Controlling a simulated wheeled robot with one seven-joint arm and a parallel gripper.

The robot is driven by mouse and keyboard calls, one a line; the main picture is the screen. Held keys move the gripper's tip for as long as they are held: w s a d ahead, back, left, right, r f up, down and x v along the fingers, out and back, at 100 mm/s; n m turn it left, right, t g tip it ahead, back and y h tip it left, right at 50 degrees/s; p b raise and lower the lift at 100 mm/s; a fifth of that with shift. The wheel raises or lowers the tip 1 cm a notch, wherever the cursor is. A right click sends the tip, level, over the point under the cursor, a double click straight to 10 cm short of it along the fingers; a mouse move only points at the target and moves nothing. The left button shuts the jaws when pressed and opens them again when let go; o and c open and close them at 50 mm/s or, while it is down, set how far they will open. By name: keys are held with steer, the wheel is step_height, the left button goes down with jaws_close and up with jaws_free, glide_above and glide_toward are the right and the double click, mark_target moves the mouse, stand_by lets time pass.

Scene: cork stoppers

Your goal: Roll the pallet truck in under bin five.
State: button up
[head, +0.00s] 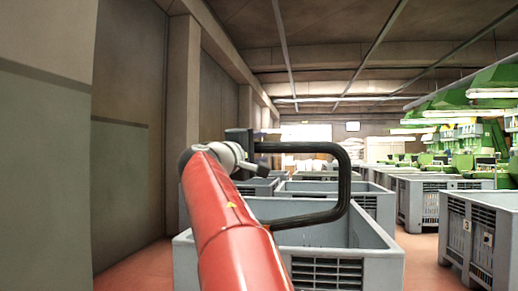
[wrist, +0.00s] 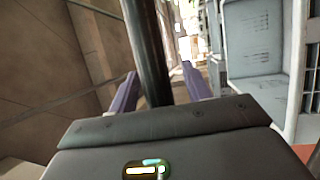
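A black loop handle (head: 348,180), seemingly the pallet truck's, stands in the middle of the head view. Its lower end goes out of sight behind the red arm in front, and no truck body or forks show. My gripper (head: 242,142) is at the upper left end of the loop. In the wrist view the black bar (wrist: 150,50) passes between the two purple fingers of my gripper (wrist: 158,86). A gap shows between the bar and the right finger, so the fingers are around the bar but not closed on it. I cannot read a five on any bin.
A grey open bin (head: 385,268) stands close in front, with more bins behind it. A wall (head: 45,180) runs along the left. Green machines (head: 485,135) line the far right.

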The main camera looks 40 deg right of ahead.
steer(key=shift+a, duration=0.1)
steer(key=b+v, duration=0.2)
steer(key=v, duration=0.5)
steer(key=shift+a, duration=0.25)
steer(key=shift+s+f, duration=0.1)
